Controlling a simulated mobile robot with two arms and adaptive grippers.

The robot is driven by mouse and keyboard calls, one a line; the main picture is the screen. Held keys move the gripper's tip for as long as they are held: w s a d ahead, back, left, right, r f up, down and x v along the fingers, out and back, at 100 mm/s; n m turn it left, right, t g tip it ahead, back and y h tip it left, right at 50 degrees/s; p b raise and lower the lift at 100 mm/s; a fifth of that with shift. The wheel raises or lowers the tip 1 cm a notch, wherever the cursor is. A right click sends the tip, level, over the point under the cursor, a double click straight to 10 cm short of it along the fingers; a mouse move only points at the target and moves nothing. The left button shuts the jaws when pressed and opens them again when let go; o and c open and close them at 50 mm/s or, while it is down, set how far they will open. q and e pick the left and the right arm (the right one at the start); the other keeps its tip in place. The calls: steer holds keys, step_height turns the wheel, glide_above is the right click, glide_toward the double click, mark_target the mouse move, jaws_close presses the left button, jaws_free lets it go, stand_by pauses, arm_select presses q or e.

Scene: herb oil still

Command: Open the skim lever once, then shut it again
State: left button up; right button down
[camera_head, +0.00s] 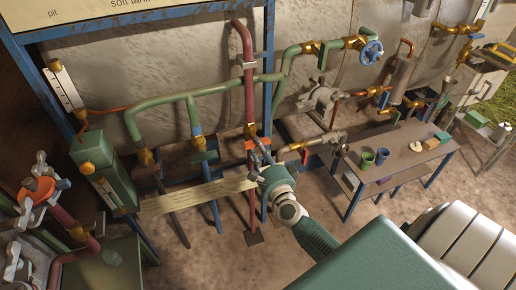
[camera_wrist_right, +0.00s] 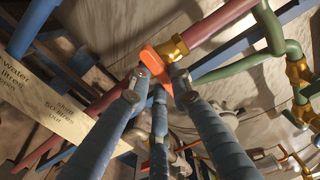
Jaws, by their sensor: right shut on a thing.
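An orange lever (camera_wrist_right: 155,65) sits on a brass valve (camera_wrist_right: 173,48) in the red pipe, seen close in the right wrist view. In the head view the brass valve (camera_head: 251,130) is on the upright red pipe near the middle. My right gripper (camera_wrist_right: 160,88) is shut on the orange lever, with its blue-grey fingers on both sides of it. In the head view my right gripper (camera_head: 257,155) reaches up to the valve from below, and its wrist hides part of the pipe. No label on the lever itself can be read.
Green pipes (camera_head: 165,100) run close on the left and above. A table (camera_head: 400,165) with cups stands at the right. Open floor lies in front.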

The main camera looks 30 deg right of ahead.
steer(key=shift+w+r, duration=0.1)
steer(key=shift+r, duration=0.15)
steer(key=c, duration=1.6)
jaws_free()
steer(key=shift+v, duration=6.25)
steer(key=shift+d+f, duration=0.1)
steer(key=shift+f, duration=0.05)
steer(key=v, duration=1.2)
